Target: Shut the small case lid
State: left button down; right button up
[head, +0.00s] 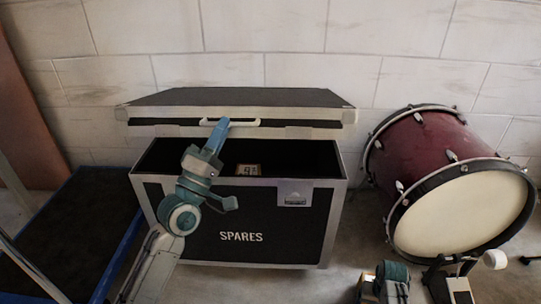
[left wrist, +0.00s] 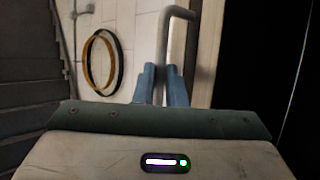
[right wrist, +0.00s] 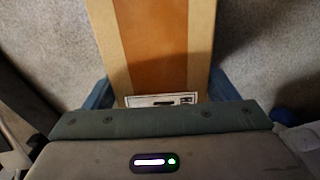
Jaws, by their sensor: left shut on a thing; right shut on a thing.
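The black SPARES case (head: 242,228) with metal edges stands on the floor by the wall. Its lid (head: 270,97) is raised, with a gap between its front edge and the open box. My left gripper (head: 217,132) is at the pale handle (head: 243,122) on the lid's front edge. In the left wrist view my left fingers (left wrist: 161,82) are shut on the grey handle bar (left wrist: 178,14). My right gripper (right wrist: 160,92) is shut on a tan box with a brown stripe (right wrist: 150,45); a printed label shows at its near end.
A small numbered card (head: 248,169) shows inside the case. A red bass drum (head: 430,150) lies to the right, with a pedal (head: 452,284) in front. A blue-edged dark platform (head: 70,230) is at left. Bare floor shows between case and drum.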

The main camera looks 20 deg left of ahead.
pick_arm(q)
jog(key=shift+f, duration=0.55)
pick_arm(e)
jog(key=shift+d+f, duration=0.1)
jog(key=shift+d, duration=0.05)
pick_arm(q)
jog(key=shift+w, duration=0.1)
jog(key=c, duration=1.5)
grip_release()
jog(key=shift+w+f, duration=0.15)
pick_arm(e)
jog(key=shift+f, duration=0.15)
